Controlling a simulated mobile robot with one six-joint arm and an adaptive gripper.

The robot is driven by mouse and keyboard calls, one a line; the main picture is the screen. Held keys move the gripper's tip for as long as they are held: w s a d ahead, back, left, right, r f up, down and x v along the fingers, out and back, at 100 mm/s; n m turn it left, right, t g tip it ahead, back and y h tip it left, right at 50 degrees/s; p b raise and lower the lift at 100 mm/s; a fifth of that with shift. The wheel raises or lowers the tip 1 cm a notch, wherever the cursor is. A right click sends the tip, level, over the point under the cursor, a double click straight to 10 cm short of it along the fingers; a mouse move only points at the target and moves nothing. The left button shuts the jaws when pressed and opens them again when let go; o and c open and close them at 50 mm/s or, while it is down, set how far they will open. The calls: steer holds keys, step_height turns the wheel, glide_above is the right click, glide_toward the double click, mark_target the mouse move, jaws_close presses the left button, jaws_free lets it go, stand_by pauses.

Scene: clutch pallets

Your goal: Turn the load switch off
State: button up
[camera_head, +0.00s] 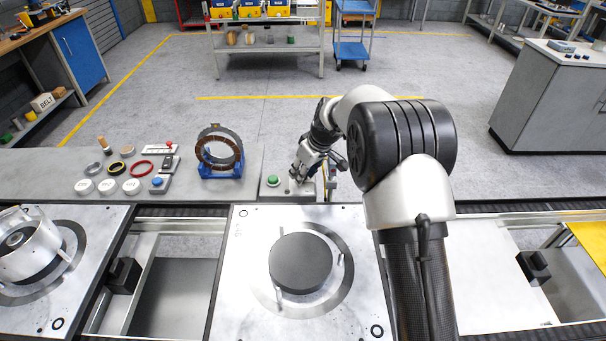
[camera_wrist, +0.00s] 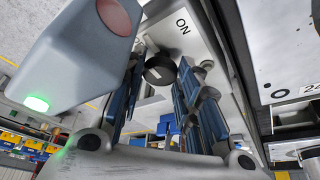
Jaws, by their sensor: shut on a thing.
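The load switch is a dark round knob (camera_wrist: 160,72) on a pale plate with an "ON" label beside it in the wrist view. My gripper (camera_head: 302,174) reaches down to the pale switch plate (camera_head: 291,193) behind the middle pallet in the head view. In the wrist view its blue-grey fingers lie on either side of the knob, and it is shut on it. The knob is hidden by my gripper in the head view. I cannot read which way the knob points.
A grey box (camera_wrist: 75,50) with a red button and a lit green lamp is close beside my fingers. A green button (camera_head: 273,181) is left of my gripper. A copper ring on a blue stand (camera_head: 221,171) is farther left. A pallet with a dark disc (camera_head: 300,263) lies in front.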

steer(key=shift+n, duration=0.3)
steer(key=o, duration=1.1)
steer(key=shift+c, duration=0.2)
steer(key=v, duration=1.2)
steer(key=shift+w, duration=0.2)
